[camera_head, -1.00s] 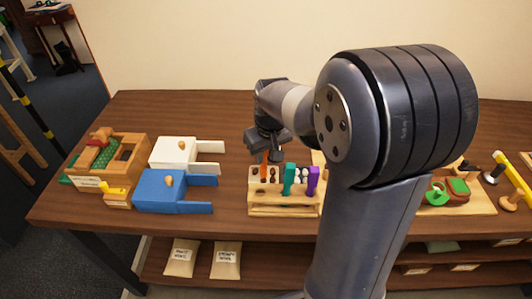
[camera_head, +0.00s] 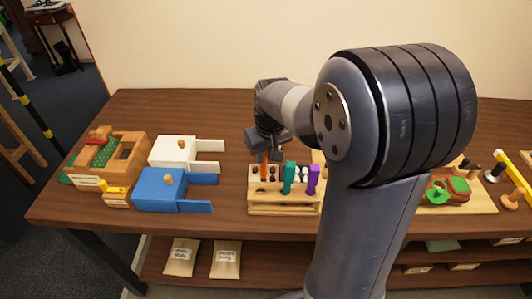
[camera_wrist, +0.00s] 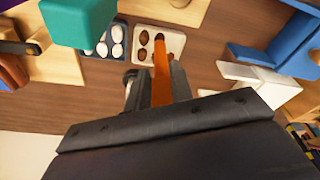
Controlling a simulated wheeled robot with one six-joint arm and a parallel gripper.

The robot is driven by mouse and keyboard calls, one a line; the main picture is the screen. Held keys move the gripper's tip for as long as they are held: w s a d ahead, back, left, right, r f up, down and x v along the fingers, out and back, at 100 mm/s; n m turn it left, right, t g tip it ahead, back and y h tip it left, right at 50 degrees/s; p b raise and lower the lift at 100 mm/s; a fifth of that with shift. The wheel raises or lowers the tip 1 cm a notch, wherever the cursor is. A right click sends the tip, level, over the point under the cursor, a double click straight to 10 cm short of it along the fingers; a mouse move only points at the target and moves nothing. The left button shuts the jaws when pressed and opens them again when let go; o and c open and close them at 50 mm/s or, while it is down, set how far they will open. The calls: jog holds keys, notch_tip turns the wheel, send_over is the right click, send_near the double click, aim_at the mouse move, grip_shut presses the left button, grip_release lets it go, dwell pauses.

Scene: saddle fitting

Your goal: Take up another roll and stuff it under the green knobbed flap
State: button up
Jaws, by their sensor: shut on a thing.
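My gripper (camera_wrist: 150,90) is shut on an upright orange stick (camera_wrist: 161,75), over the wooden rack (camera_head: 262,210); the stick also shows at the rack in the head view (camera_head: 264,159). Whether its lower end is in the rack is unclear. On the right, a green knobbed part (camera_head: 437,190), which looks like the flap, lies beside a second green part (camera_head: 459,185) on a brown form. My arm partly hides that side.
A teal block (camera_head: 289,180) and a purple block (camera_head: 312,180) stand close to the orange stick. White (camera_head: 172,152) and blue (camera_head: 160,192) boxes and a wooden box (camera_head: 127,150) stand to the left. Bare tabletop lies behind the boxes.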

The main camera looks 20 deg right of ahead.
jog(key=shift+f+b, duration=0.5)
jog(key=shift+f, duration=0.3)
dwell(1.1)
jog(key=shift+r, duration=0.1)
notch_tip(320, 180, up, 7)
jog(key=p, duration=0.5)
jog(key=shift+p, duration=0.35)
jog(key=shift+s, duration=0.1)
dwell(0.5)
